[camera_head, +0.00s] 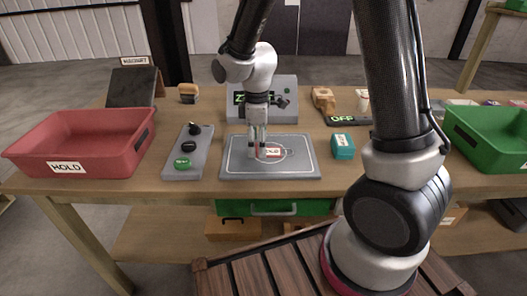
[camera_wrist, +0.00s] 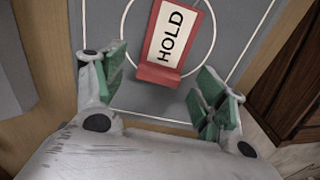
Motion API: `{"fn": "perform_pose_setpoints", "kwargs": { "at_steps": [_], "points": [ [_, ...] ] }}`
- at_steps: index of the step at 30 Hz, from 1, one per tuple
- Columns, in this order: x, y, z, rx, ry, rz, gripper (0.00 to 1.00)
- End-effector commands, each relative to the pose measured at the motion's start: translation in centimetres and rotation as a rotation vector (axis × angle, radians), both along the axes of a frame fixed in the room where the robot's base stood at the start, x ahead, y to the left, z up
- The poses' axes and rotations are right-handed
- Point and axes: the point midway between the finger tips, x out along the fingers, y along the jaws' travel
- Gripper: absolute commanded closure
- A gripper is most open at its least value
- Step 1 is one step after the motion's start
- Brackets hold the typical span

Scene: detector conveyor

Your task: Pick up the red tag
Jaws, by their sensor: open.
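The red tag (camera_wrist: 168,45) has a white face reading HOLD and a red border and foot. It stands on the grey pad (camera_head: 235,170), inside the printed circle, and also shows in the head view (camera_head: 273,152), partly hidden by a finger. My gripper (camera_wrist: 160,88) is open and empty above the pad, its green-padded fingers spread to either side of the tag's near end. In the head view my gripper (camera_head: 258,152) points down at the pad. I cannot tell the exact height of the fingertips over the tag.
A red bin (camera_head: 85,122) labelled HOLD stands at the left, a green bin (camera_head: 495,135) at the right. A grey button panel (camera_head: 187,155) is left of the pad. A teal block (camera_head: 343,147) is right of it. A display box (camera_head: 285,100) stands behind.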

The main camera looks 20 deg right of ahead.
Motion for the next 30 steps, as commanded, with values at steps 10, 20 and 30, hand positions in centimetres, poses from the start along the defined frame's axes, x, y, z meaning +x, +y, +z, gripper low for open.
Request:
{"fn": "perform_pose_setpoints", "kwargs": {
  "at_steps": [10, 20, 30],
  "points": [
    [0.0, 0.0, -1.0, 0.0, 0.0, -0.001, 0.3],
    [0.0, 0.0, -1.0, 0.0, 0.0, -0.001, 0.71],
    [0.1, 0.0, 0.6, 0.002, -0.004, -0.001, 0.71]
  ]
}}
